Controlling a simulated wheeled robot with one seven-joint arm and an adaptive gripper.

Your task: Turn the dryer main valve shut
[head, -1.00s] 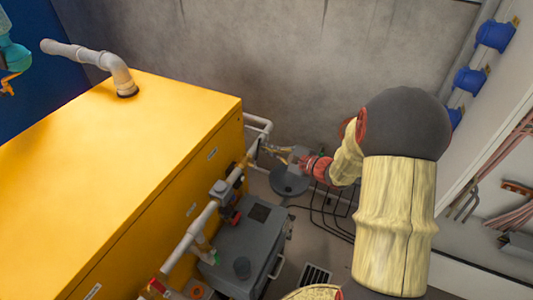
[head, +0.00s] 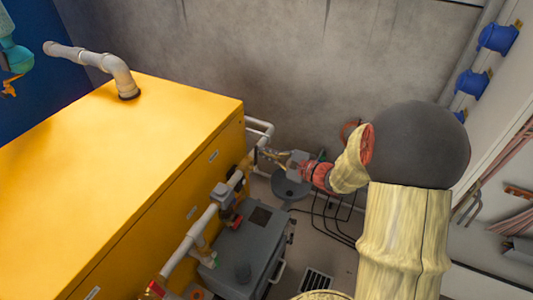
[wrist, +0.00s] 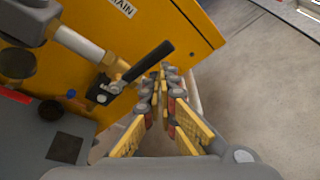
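A valve with a brass body (wrist: 116,70) and a long black lever (wrist: 147,62) shows in the wrist view, on a pipe along the side of the yellow cabinet (head: 150,130). The lever points up and right, at an angle to the pipe. My gripper (wrist: 164,76) has its yellow-padded fingers brought together at the tips, with nothing visible held. Its tips appear just below and right of the lever's free end; whether they touch it I cannot tell. In the head view my gripper (head: 268,154) is beside the cabinet's far corner, where the valve is too small to make out clearly.
A grey box unit (head: 245,250) stands on the floor beside the cabinet, below the white pipe (head: 190,238). A round grey vessel (head: 290,188) and black hoses (head: 330,222) lie below my gripper. A concrete wall (head: 270,70) closes the back.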

